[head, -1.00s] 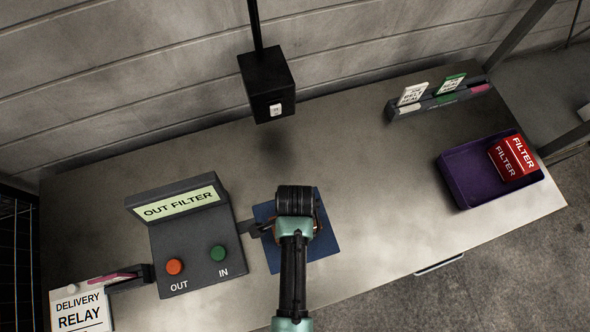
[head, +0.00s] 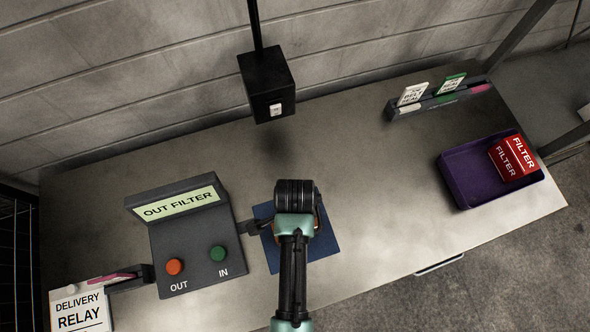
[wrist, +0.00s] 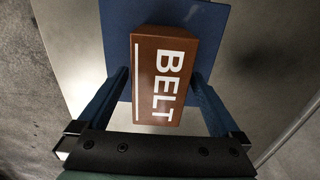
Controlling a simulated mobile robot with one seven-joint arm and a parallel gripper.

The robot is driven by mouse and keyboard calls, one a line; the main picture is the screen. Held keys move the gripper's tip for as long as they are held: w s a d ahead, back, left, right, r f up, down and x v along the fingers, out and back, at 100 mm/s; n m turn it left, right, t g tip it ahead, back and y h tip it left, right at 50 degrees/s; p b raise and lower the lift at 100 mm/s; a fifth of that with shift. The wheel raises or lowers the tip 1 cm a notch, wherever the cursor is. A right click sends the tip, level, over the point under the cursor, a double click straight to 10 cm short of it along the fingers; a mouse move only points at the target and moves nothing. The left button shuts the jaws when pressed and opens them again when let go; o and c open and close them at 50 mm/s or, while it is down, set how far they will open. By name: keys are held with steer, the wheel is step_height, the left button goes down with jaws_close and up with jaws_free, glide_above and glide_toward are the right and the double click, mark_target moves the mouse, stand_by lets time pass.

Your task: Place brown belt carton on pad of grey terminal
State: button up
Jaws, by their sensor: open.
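The brown carton (wrist: 163,75) marked BELT lies on the blue pad (wrist: 115,15) in the wrist view. In the head view the pad (head: 325,245) is beside the grey terminal (head: 190,252), and my arm hides nearly all of the carton. My gripper (wrist: 161,78) is open, with one blue finger on each side of the carton. A gap shows between each finger and the carton. The terminal's screen (head: 180,204) reads OUT FILTER. It has an orange OUT button (head: 175,267) and a green IN button (head: 218,253).
A purple tray (head: 465,183) holding a red FILTER carton (head: 512,158) is at the right. A card rack (head: 440,100) stands at the back right. A DELIVERY RELAY card (head: 80,312) is at the front left. A black box (head: 267,85) hangs on a pole above the table.

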step_height(320, 180, up, 9)
steer(key=shift+r+b, duration=0.15)
steer(key=shift+b, duration=0.15)
stand_by(0.5)
